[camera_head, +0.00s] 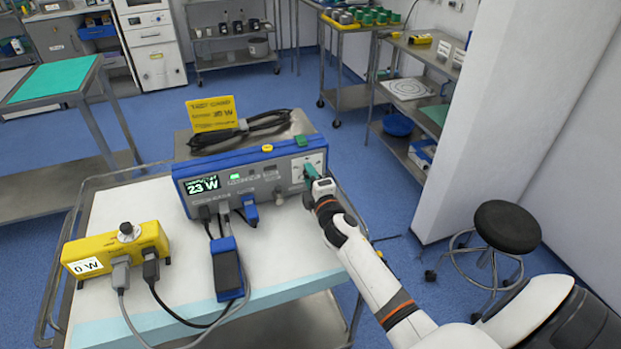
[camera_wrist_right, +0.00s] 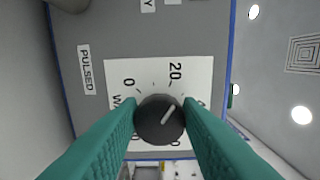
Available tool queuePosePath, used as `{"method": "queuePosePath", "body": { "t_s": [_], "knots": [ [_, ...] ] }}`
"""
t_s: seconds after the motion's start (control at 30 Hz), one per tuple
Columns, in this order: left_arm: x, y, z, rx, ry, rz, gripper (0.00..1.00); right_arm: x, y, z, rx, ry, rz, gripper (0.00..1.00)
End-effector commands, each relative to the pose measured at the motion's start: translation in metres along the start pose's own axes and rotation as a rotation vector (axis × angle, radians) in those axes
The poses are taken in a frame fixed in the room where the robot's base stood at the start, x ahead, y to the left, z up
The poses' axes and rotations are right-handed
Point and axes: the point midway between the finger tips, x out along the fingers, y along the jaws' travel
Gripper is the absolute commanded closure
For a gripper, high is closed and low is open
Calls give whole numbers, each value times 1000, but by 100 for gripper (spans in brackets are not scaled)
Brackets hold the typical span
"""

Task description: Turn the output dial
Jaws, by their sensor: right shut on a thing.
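The blue and grey generator unit (camera_head: 255,178) stands on the white cart top, and its screen (camera_head: 203,185) reads 23 W. In the head view my right gripper (camera_head: 311,172) is at the right end of the front panel and hides the dial. My left gripper is not in view.
A yellow box (camera_head: 117,252) reading 0 W sits front left on the cart (camera_head: 100,222). Cables and a blue-black pedal-like block (camera_head: 226,272) lie before the unit. A yellow card (camera_head: 212,113) reading 30 W and a coiled black cable (camera_head: 240,129) are on top.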

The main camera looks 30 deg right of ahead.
Motion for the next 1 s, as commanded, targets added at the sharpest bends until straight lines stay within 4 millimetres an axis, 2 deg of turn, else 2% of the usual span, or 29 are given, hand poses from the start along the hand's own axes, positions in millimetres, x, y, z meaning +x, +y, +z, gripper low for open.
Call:
{"method": "queuePosePath", "body": {
  "t_s": [0.2,0.5,1.0],
  "knots": [
    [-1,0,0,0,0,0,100,0,0,0,176,2,1,91],
    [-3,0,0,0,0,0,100,0,0,0,332,2,2,91],
    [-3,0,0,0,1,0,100,0,0,-1,388,2,3,91]
  ]
}}
